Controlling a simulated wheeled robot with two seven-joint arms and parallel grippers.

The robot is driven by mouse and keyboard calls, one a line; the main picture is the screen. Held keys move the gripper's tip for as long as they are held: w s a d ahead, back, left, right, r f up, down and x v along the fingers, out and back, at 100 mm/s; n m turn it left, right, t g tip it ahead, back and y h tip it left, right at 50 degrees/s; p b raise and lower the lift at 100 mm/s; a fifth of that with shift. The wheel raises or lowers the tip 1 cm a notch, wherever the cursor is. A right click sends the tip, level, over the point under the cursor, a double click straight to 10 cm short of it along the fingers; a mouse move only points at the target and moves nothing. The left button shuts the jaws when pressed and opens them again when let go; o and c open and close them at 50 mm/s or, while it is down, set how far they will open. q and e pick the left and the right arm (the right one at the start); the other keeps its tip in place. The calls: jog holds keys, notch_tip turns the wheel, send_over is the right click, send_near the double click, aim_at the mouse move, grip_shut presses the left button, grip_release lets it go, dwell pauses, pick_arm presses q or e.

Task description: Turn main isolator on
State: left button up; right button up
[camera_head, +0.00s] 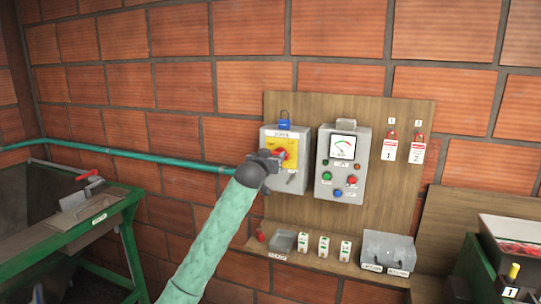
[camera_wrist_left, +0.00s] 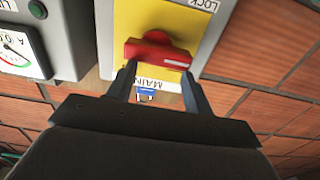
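The main isolator is a grey box (camera_head: 297,180) with a yellow plate (camera_head: 290,144) and a red rotary handle (camera_head: 281,154), on a wooden board on the brick wall. My left gripper (camera_head: 274,160) is in front of the handle and partly hides it. In the left wrist view, which is upside down, the red handle (camera_wrist_left: 157,53) lies across the yellow plate (camera_wrist_left: 165,16). The two fingers of my left gripper (camera_wrist_left: 160,70) are apart, with their tips close to the handle's two ends. I cannot tell whether they touch it. My right gripper is out of view.
A blue padlock (camera_head: 285,122) is at the isolator's top. A control box (camera_head: 324,178) with a meter and buttons is just right of it. Red tags (camera_head: 390,146) hang farther right. A shelf (camera_head: 300,258) with small items is below. A green-framed machine (camera_head: 128,225) stands left.

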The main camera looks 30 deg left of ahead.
pick_arm(q)
jog(key=shift+w, duration=0.2)
jog(key=shift+c, duration=0.8)
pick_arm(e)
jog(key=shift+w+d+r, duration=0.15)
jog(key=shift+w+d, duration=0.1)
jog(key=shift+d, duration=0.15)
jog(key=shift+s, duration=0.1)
